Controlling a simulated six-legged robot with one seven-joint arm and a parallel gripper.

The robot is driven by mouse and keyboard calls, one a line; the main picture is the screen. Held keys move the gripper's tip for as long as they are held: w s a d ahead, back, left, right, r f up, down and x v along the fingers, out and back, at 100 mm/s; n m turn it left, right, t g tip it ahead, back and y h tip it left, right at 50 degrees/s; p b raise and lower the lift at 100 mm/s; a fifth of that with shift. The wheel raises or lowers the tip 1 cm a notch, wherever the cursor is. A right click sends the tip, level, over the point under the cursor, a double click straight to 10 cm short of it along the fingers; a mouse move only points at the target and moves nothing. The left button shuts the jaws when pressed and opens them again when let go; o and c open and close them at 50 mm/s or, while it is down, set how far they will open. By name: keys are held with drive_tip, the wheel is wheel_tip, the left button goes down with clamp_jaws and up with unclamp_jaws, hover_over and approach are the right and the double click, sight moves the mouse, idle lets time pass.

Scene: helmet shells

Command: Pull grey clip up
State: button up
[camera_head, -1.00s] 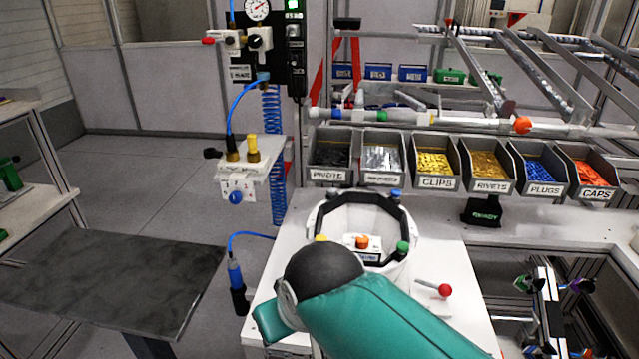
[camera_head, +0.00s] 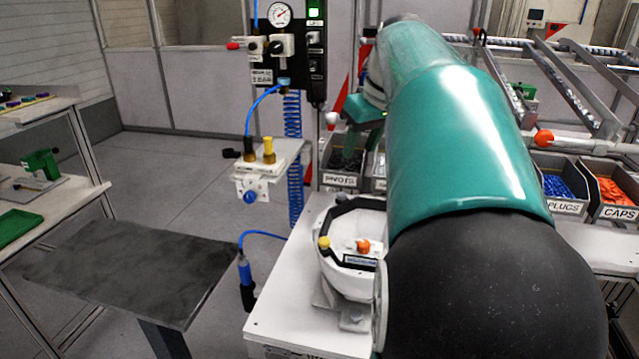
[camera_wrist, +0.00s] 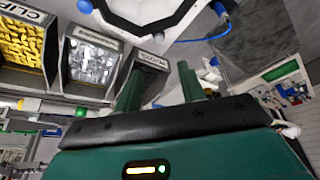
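The white helmet shell (camera_head: 340,282) with a dark rim sits in a holder on the white bench, partly hidden by my arm in the head view. Yellow (camera_head: 324,243) and orange (camera_head: 363,246) knobs show on it. Its rim also shows upside down at the top of the wrist view (camera_wrist: 140,22), with a blue knob (camera_wrist: 85,6). I cannot make out a grey clip in either view. My gripper (camera_wrist: 160,72) has its two green fingers apart with nothing between them. It is near the parts bins, away from the shell.
Bins labelled PLUGS (camera_head: 560,190) and CAPS (camera_head: 613,195) stand at the right. A bin of silver parts (camera_wrist: 90,62) and one of yellow parts (camera_wrist: 25,45) are close to my gripper. A valve stand (camera_head: 268,170) with a blue hose is left of the bench.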

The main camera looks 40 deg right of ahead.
sight(342, 194)
drive_tip(key=x, duration=1.3)
drive_tip(key=shift+f, duration=0.2)
